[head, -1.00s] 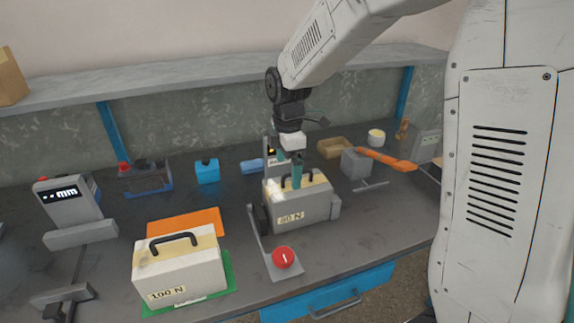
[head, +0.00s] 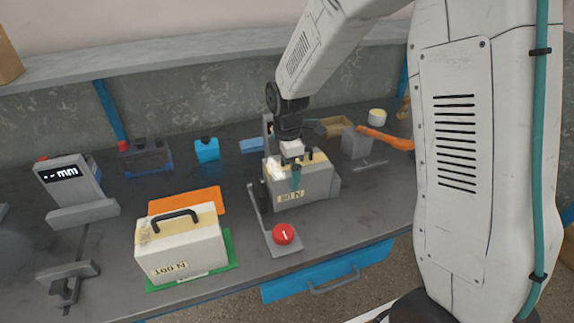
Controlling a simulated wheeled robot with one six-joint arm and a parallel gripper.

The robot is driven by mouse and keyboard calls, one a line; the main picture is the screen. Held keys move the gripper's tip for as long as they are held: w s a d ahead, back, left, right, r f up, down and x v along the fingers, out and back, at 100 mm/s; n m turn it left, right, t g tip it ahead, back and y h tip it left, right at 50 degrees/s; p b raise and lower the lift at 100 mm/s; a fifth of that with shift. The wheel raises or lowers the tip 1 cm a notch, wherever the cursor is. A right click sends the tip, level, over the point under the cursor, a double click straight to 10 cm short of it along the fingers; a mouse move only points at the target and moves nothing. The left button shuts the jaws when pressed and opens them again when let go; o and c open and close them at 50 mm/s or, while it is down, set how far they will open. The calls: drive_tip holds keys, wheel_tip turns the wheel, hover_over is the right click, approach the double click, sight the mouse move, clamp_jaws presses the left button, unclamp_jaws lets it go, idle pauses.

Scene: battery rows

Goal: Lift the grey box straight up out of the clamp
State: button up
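The grey box (head: 305,188) with a cream top and a dark handle sits upright on the bench, with a force label on its front. The clamp's jaw (head: 336,187) shows at its right side, and a dark pad is at its left. The clamp's base plate with a red knob (head: 284,234) lies in front. Whether the fingers are closed around the handle is too small to tell.
A cream box with a black handle (head: 180,246) stands on a green mat (head: 220,267) at front left, with an orange mat (head: 209,196) behind it. A grey mm display (head: 68,180) is far left. An orange-handled tool (head: 385,137) and grey block (head: 355,142) lie right of the clamp.

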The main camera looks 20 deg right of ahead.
drive_tip(key=c, duration=1.6)
drive_tip(key=shift+r, duration=5.05)
drive_tip(key=shift+w+r, duration=0.1)
